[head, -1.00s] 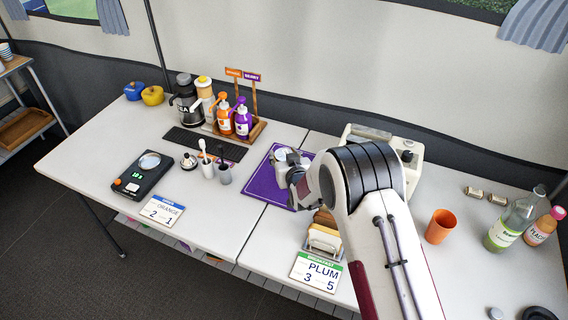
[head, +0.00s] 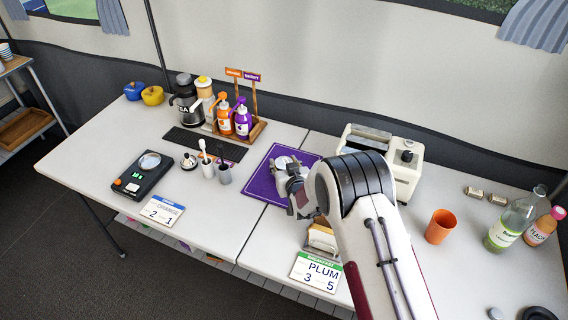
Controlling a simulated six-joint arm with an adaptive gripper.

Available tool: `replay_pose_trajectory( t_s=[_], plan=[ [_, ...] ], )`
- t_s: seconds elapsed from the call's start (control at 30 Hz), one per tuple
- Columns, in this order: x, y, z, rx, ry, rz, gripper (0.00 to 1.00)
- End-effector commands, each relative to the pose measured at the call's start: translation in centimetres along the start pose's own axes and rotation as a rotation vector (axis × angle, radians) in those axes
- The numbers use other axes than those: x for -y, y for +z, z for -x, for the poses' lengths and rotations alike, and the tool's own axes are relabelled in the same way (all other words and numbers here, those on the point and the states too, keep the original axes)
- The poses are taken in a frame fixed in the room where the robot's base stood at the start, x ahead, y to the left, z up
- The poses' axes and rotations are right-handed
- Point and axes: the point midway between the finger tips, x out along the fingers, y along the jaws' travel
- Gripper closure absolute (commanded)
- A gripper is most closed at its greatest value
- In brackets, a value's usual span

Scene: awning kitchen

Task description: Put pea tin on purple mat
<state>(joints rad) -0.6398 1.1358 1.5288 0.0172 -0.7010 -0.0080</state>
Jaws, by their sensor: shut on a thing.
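The purple mat (head: 258,187) lies flat on the table near the middle, with a thin pale border. My gripper (head: 285,166) is over the mat's upper right part, shut on what looks like the pea tin. Only a small pale, metallic patch shows at the fingers, and my wrist hides much of it. No label can be read. I cannot tell whether the tin touches the mat.
Left of the mat are a grey cup (head: 224,173) and a white cup (head: 207,168). A rack holds orange and purple bottles (head: 242,122) behind. A cream toaster (head: 383,150) stands to the right. The mat's lower left is clear.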

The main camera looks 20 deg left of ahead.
Motion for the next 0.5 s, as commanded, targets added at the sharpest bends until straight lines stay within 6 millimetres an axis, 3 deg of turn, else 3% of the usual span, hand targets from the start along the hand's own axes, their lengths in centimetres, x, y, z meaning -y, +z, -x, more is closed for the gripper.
replay_pose_trajectory(
  t_s=[0.23, 0.27, 0.3, 0.5],
  plan=[
    [0.00, 0.22, -0.13, -0.001, 0.000, 0.000, 0.84],
    [0.00, 0.27, -0.12, 0.000, 0.000, 0.000, 0.54],
    [0.00, 0.25, -0.12, 0.000, 0.000, 0.000, 0.44],
    [0.00, 0.26, -0.11, 0.000, 0.000, 0.000, 0.42]
  ],
)
